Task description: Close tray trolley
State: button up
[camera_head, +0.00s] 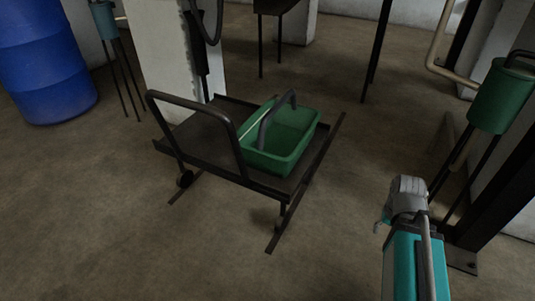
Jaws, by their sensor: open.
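The tray trolley (205,137) stands mid-floor, left of centre. It has a flat dark top, a curved black push handle (232,150) at its near-left side and thin dark bars low down. A long dark bar (308,180) runs along its right side. A green tub (272,163) with a dark arched handle sits on the right part of the top. I cannot tell how far any sliding part stands out. My gripper (384,221) is at the lower right, beyond my teal arm link, open and apart from the trolley. Its fingers are mostly hidden.
A pale pillar (163,65) stands right behind the trolley. A blue barrel (45,65) is at the far left. A green canister (501,97) on dark legs and a dark post (497,190) stand at the right. Floor is clear in front of the trolley.

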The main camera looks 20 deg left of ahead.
aim_at(202, 142)
jog(key=u, duration=0.45)
jog(key=k, duration=0.7)
jog(key=u, duration=0.35)
jog(key=i, duration=0.5)
jog(key=z, duration=0.1)
